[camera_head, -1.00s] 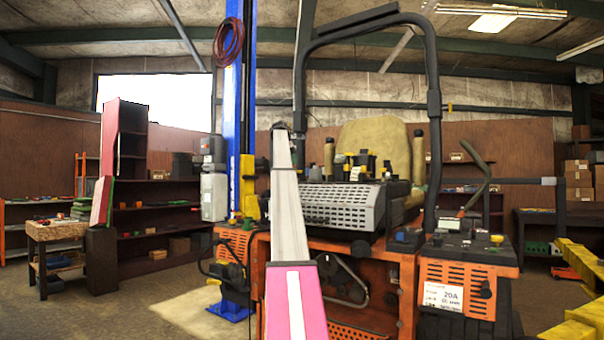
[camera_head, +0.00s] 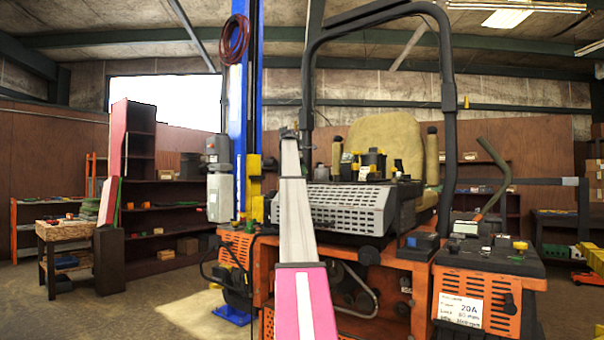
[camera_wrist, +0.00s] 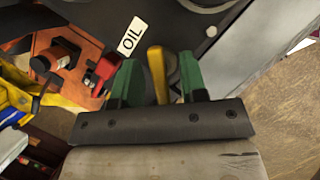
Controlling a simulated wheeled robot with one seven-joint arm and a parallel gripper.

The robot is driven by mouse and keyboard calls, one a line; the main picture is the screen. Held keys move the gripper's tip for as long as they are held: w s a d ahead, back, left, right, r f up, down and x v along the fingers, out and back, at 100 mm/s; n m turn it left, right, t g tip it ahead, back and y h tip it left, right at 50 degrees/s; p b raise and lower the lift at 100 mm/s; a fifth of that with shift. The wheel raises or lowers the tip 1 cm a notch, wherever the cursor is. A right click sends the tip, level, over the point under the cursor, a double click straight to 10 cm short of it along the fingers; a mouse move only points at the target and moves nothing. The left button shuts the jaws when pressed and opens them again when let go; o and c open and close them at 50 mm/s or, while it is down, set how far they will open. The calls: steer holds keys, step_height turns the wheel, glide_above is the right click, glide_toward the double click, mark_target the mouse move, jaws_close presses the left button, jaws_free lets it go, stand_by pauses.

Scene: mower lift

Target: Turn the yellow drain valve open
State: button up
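The yellow drain valve (camera_wrist: 156,70) shows as a slim yellow handle in the wrist view, beside a white OIL label (camera_wrist: 131,38) on a dark surface. My gripper (camera_wrist: 159,64) has two green fingers, one on each side of the handle. The fingers are open, with gaps visible between them and the handle. Whether either finger touches it cannot be told. In the head view I cannot make out the valve or my fingers; my pink and white arm covers part of the orange mower (camera_head: 405,268).
A blue lift post (camera_head: 238,120) stands left of the mower. In the wrist view, an orange part with a red block (camera_wrist: 104,70) lies left of the fingers, and a grey panel (camera_wrist: 235,50) rises at right. Open floor lies at left in the head view.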

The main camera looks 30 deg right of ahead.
jaws_close()
steer(key=shift+n, duration=0.3)
steer(key=n+t, duration=0.1)
steer(key=n, duration=0.2)
steer(key=shift+f+n+t, duration=0.1)
steer(key=shift+n+t, duration=1.1)
steer(key=shift+n, duration=1.4)
